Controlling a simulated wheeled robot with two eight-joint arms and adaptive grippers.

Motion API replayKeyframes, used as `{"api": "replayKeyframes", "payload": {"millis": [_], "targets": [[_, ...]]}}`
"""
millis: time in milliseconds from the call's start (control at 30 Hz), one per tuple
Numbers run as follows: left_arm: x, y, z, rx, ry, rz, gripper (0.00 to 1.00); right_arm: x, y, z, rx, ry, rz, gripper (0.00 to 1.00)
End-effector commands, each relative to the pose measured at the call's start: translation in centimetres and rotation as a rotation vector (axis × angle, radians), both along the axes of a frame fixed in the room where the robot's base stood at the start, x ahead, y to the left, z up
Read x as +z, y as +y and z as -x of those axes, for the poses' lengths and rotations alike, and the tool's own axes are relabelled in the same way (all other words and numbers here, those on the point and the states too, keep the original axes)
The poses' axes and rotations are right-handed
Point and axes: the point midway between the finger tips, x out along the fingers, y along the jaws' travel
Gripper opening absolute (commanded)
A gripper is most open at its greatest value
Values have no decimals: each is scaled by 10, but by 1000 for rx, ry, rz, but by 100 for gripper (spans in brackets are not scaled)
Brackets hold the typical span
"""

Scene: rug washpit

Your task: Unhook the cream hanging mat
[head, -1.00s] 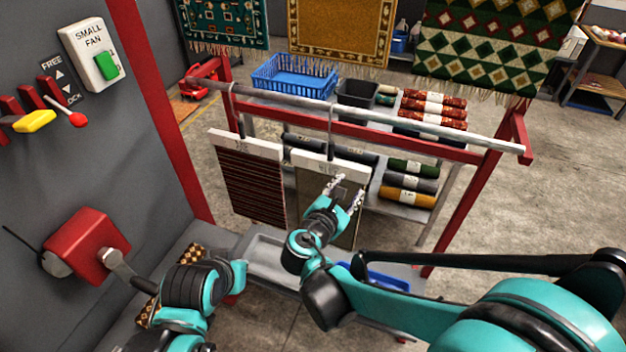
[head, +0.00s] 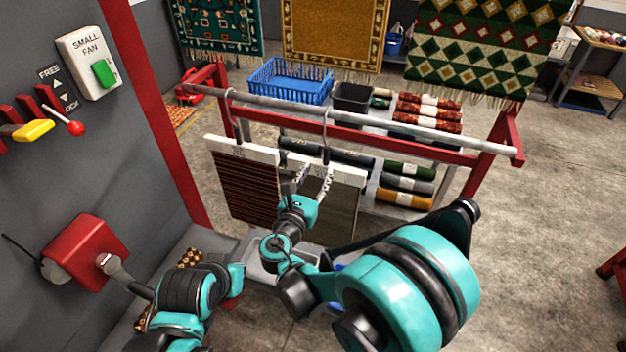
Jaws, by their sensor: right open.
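Two mats hang by hooks from a grey rail (head: 380,121). The left mat (head: 245,190) is dark red-brown with stripes and a pale header. The right mat (head: 338,215) has a cream-white header (head: 350,176) and a dull olive-grey body; no all-cream mat shows. Its hook (head: 326,130) loops over the rail. My right gripper (head: 307,182) is open, its two fingers apart in front of the right mat's header, below the hook. I cannot tell whether they touch it. The gripper hides part of this mat. My left arm shows at lower left, but its gripper does not.
A red frame (head: 493,170) carries the rail. Behind stand a blue basket (head: 290,80), a black bin (head: 353,98) and rolled rugs (head: 428,110). A grey wall with a red box (head: 85,252) is at left.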

Motion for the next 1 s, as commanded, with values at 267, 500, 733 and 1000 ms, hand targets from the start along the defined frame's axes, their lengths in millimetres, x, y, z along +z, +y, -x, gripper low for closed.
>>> {"api": "replayKeyframes", "payload": {"millis": [267,500,733,1000], "targets": [[4,0,0,0,0,0,0,1,-8,-23,-1,1,-1,41],[3,0,0,0,0,0,0,0,-14,-42,-1,1,-1,41],[1,0,0,0,0,0,0,-1,-20,-60,-1,0,-1,41],[0,0,0,0,0,0,0,0,-25,-75,-1,0,-1,41]]}}
